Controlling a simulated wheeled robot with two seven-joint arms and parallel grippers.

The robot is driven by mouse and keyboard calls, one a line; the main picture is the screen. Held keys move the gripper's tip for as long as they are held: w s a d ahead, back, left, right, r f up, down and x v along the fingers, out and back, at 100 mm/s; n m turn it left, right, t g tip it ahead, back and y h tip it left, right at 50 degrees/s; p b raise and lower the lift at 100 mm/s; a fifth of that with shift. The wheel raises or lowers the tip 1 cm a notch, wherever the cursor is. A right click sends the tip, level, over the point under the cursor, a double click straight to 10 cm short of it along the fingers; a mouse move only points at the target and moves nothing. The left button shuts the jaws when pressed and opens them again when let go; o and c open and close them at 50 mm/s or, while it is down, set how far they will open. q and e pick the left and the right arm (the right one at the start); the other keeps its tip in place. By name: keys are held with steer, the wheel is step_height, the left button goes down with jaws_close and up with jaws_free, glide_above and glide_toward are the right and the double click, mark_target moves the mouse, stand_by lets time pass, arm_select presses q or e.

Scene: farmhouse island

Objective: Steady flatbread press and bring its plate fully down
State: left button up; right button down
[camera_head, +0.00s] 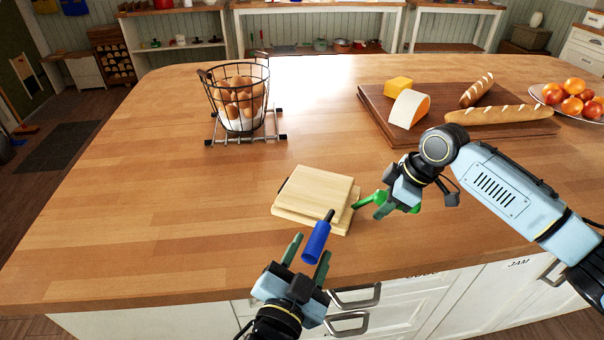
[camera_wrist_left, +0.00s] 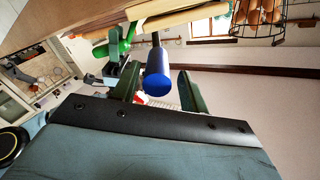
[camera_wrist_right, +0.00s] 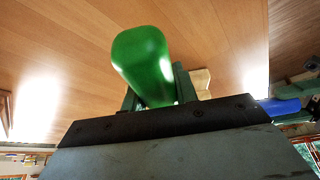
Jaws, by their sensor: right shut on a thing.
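The flatbread press (camera_head: 312,190) is a pale wooden base with a square plate above it, near the island's front edge. Whether the plate touches the base all over is unclear; the left wrist view shows its boards (camera_wrist_left: 182,20) edge-on. A blue handle (camera_head: 316,243) sticks out toward the front, and a green handle (camera_head: 368,201) at the right side. My left gripper (camera_head: 308,252) is open, with the blue handle between its spread fingers, also in the left wrist view (camera_wrist_left: 157,72). My right gripper (camera_head: 383,205) is shut on the green handle, which fills the right wrist view's middle (camera_wrist_right: 146,62).
A wire basket of eggs (camera_head: 238,95) stands on a metal rack (camera_head: 275,136) at the back left. A board (camera_head: 375,100) with cheese and bread lies at the back right, beside a plate of fruit (camera_head: 570,100). The countertop left of the press is clear.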

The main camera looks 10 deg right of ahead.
steer(key=shift+s+f, duration=0.2)
steer(key=shift+f, duration=0.15)
arm_select(q)
steer(key=v, duration=0.8)
steer(key=shift+r, duration=0.15)
arm_select(e)
steer(key=c, duration=1.3)
jaws_free()
steer(key=shift+o, duration=1.2)
steer(key=shift+w, duration=0.15)
steer(key=shift+o, duration=0.2)
steer(key=shift+r, duration=0.15)
steer(key=shift+r, duration=0.2)
